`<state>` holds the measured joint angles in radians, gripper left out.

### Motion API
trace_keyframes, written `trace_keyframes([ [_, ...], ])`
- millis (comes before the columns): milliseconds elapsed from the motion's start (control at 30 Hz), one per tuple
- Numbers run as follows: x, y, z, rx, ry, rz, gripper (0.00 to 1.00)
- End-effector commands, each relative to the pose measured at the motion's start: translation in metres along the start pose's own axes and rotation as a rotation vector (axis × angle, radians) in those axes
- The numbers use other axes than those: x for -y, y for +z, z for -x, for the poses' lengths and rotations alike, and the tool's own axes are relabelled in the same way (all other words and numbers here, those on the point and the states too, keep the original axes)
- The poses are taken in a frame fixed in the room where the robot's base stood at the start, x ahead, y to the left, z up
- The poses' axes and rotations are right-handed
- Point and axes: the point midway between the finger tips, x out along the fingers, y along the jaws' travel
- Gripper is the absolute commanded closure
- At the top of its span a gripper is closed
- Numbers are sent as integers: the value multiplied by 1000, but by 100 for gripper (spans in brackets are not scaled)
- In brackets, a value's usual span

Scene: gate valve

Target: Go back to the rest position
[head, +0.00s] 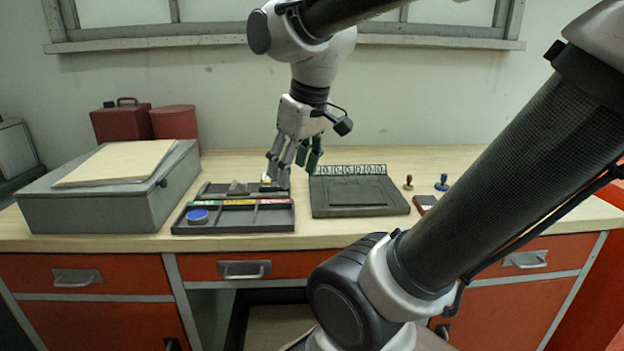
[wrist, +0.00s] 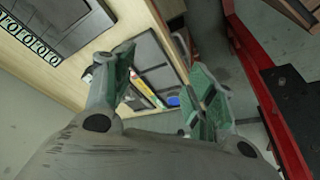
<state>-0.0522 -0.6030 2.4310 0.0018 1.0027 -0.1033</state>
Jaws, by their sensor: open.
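My gripper (head: 290,172) hangs from the arm over the back of the desk, pointing down, above the dark compartment tray. Its fingers are apart with nothing seen between them. In the wrist view the two green-padded fingers of my gripper (wrist: 160,95) stand wide apart. Small items behind the tray, near the fingertips, are partly hidden.
A dark board with a row of green-white tags (head: 358,195) lies right of the tray. Two small stamps (head: 441,182) stand farther right. A grey box (head: 110,195) with papers is at left, red containers (head: 175,122) behind it. The wall and window ledge (head: 440,42) are close behind my arm.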

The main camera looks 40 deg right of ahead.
Motion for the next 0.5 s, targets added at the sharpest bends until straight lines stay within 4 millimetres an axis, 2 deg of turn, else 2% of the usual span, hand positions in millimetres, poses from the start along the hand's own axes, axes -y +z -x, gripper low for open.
trace_keyframes([
  [33,-2,16,0,-23,8,-47,44],
  [100,-4,32,-2,-41,15,-99,44],
  [200,-5,44,-4,-59,20,-142,44],
  [500,-6,48,-5,-64,21,-157,44],
])
